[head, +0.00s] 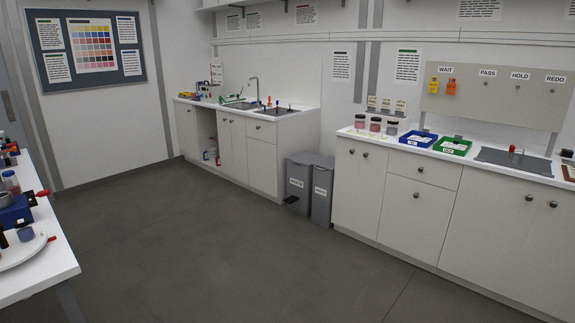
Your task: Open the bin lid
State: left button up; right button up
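Two grey bins (299,197) stand side by side on the floor, in the gap between two runs of cabinets. Each has a white label on its front, too small to read surely. The left bin's lid (304,157) looks shut, and so does the lid of the right bin (323,163). A dark pedal (290,200) shows low on the front of the left bin. Neither of my grippers is in the head view. The bins are across the room from the camera.
Open grey floor (235,240) lies before the bins. A white table (50,275) with jars stands at the left edge. The right counter (440,155) carries jars, a blue tray (418,139) and a green tray (452,147). A sink counter (300,108) is at the back.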

aim_at(304, 157)
jog(key=i+u, duration=0.3)
jog(key=i, duration=3.55)
jog(key=i+z, duration=0.1)
jog(key=i, duration=0.45)
jog(key=i+j+z, duration=0.15)
jog(key=i, duration=0.4)
jog(key=i+j+z, duration=0.1)
jog(key=i, duration=0.45)
jog(key=i+j+z, duration=0.15)
jog(key=i+j, duration=0.15)
jog(key=i, duration=0.2)
